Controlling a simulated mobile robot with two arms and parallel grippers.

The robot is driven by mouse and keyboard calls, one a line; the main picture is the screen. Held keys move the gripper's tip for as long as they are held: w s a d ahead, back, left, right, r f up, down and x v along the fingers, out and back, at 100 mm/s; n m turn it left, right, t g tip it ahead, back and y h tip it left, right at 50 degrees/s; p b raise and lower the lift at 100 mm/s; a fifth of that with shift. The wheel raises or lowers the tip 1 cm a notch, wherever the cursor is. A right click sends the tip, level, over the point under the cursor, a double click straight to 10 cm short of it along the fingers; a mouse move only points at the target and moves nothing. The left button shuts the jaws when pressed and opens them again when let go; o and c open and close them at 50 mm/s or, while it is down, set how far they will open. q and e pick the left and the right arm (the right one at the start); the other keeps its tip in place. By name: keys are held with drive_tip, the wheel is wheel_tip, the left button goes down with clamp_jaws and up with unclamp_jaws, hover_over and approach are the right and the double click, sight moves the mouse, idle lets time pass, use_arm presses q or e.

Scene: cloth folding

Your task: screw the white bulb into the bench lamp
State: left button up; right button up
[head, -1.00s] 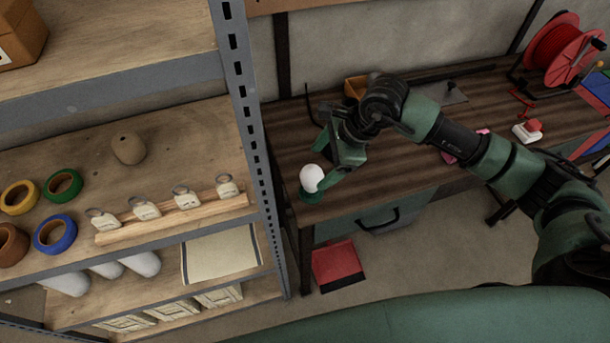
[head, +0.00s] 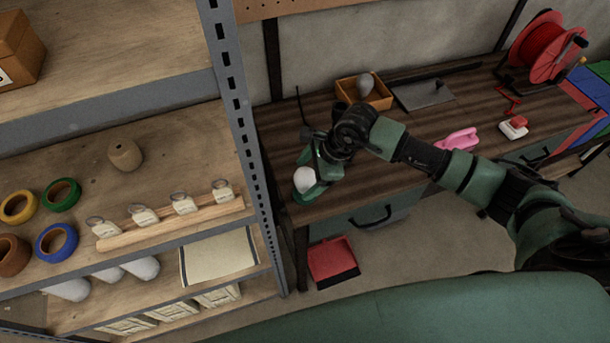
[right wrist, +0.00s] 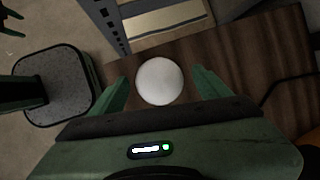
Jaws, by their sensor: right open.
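The white bulb (head: 304,179) stands at the bench's near left corner, its round top up. How the bulb sits in a socket is hidden. My right gripper (head: 318,178) is at the bulb, pointing down. In the right wrist view the bulb (right wrist: 160,81) lies between the two open fingers, with a gap on each side. Dark green prongs at that view's upper left corner may be my left gripper (right wrist: 10,24); its jaw state is unclear.
A metal shelf post (head: 238,110) stands close left of the bench. A wooden tray (head: 378,98) with a grey bulb-shaped object, a pink clamp-like item (head: 459,139) and a red cable reel (head: 547,46) are on the bench. A red dustpan (head: 332,262) lies below.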

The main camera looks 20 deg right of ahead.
drive_tip(key=shift+x, duration=1)
drive_tip(key=c, duration=1.4)
drive_tip(key=shift+r, duration=0.15)
wheel_tip(320, 180, up, 20)
drive_tip(key=b, duration=0.5)
